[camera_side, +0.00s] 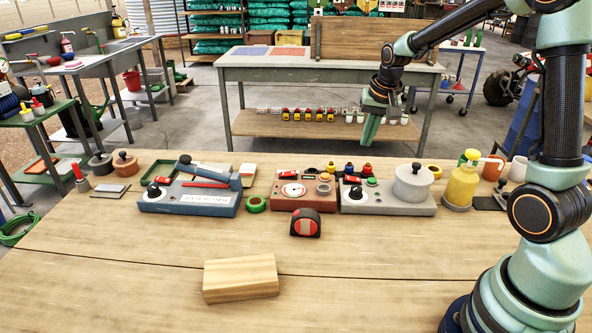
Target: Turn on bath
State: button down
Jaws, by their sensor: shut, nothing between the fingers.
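The likely bath is a grey unit (395,208) with a round lidded pot (412,182) on its right part. It stands on the wooden bench, right of centre. On its left part are a black knob (355,193), a small red part (352,179) and a green button (372,182). I cannot tell whether it is on or off. My gripper (370,138) hangs fingers down in the air, above and behind this unit. It is shut and empty, touching nothing.
Left of the grey unit stand a reddish-brown box with a dial (303,194) and a blue sealer-like device (190,197). A tape measure (306,223) and a wooden block (241,278) lie in front. A yellow bottle (462,184) stands right. The front bench is mostly clear.

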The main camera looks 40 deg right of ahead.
jog(key=shift+v, duration=0.95)
jog(key=shift+w+a, duration=0.1)
jog(key=shift+w+a+r, duration=0.2)
jog(key=shift+w+a, duration=0.1)
jog(key=shift+w, duration=0.2)
send_near(348, 177)
jog(key=x, duration=0.5)
jog(key=shift+w+d+f, duration=0.1)
jog(key=shift+d+f, duration=0.05)
jog(key=shift+d, duration=0.1)
jog(key=shift+w+f, duration=0.15)
jog(key=shift+f, duration=0.5)
jog(key=shift+a, duration=0.1)
